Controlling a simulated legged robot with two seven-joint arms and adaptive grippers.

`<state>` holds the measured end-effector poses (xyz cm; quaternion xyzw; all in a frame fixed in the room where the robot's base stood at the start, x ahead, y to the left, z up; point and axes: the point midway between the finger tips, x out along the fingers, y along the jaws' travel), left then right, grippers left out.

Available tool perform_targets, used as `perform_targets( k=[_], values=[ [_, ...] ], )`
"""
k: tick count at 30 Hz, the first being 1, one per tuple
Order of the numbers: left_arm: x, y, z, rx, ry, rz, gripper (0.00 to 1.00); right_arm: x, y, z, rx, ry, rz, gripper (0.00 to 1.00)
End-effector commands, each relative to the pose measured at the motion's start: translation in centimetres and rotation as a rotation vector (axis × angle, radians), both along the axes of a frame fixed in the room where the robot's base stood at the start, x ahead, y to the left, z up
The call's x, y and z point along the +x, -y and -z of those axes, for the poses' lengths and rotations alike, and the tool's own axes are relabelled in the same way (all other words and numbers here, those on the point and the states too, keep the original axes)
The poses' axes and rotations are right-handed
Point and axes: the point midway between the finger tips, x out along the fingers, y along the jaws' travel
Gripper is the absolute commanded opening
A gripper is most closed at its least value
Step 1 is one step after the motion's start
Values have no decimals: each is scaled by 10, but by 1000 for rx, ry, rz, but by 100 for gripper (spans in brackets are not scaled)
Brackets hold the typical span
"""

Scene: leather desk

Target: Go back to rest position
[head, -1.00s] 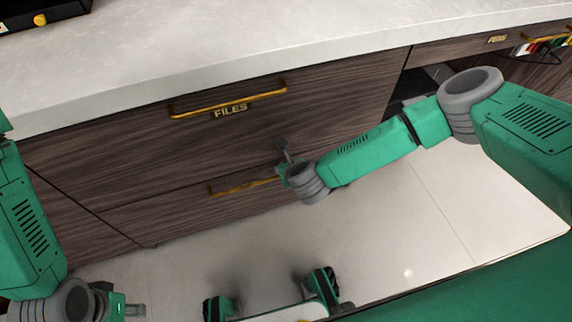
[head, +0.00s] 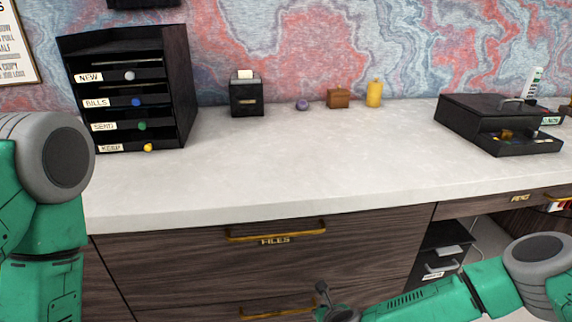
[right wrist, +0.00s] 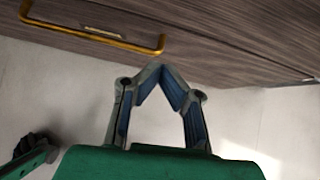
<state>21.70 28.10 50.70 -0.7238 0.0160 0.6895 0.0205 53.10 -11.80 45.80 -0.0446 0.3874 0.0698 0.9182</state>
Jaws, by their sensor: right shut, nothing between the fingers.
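My right gripper (head: 322,290) shows at the bottom of the head view, in front of the wood cabinet below the drawer marked FILES (head: 275,272). In the right wrist view its two fingers meet at the tips (right wrist: 160,70), shut with nothing between them. A gold drawer handle (right wrist: 92,35) lies above and left of the fingertips there, apart from them. My left arm stands at the left edge of the head view; its gripper is out of the picture.
The pale desktop (head: 290,175) is largely clear. A black letter rack (head: 185,90), a black box (head: 246,97), a brown box (head: 339,98), a yellow candle (head: 374,94) and a black case (head: 495,118) stand on it. An open compartment (head: 440,250) lies right of the drawers.

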Motion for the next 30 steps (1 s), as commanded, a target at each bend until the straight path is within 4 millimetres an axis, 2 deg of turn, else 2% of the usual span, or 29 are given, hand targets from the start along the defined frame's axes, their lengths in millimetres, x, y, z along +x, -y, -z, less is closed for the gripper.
perform_targets(
  k=[2, 4, 6, 9, 11, 13, 15, 18, 21, 24, 27, 30],
  values=[
    [0, 0, -7, 0, 0, 0, 33, -19, -20, -10, -65, 2, -152, 0],
    [0, 0, -15, 0, 0, 0, 33, -47, -39, -19, -172, 10, -374, 0],
    [0, 0, -24, 0, 0, 0, 33, -86, -53, -28, -317, 26, -659, 0],
    [0, 0, -38, 0, 0, 0, 33, -147, -50, -38, -549, 57, -1101, 0],
    [0, 0, -46, 0, 0, 0, 33, -181, -35, -45, -685, 77, -1360, 0],
    [0, 0, -55, 0, 0, 0, 33, -217, -8, -54, -835, 95, -1658, 0],
    [0, 0, -63, 0, 0, 0, 33, -247, 29, -67, -969, 105, -1943, 0],
    [0, 0, -73, 0, 0, 0, 33, -279, 83, -90, -1103, 105, -2295, 0],
    [0, 0, -79, 0, 0, 0, 33, -298, 125, -110, -1173, 93, -2543, 0],
    [0, 0, -82, 0, 0, 0, 33, -309, 150, -125, -1200, 84, -2695, 0],
    [0, 0, -83, 0, 0, 0, 33, -314, 162, -132, -1206, 80, -2769, 0],
    [0, 0, -83, 0, 0, 0, 33, -314, 163, -132, -1207, 79, -2775, 0]
  ],
)
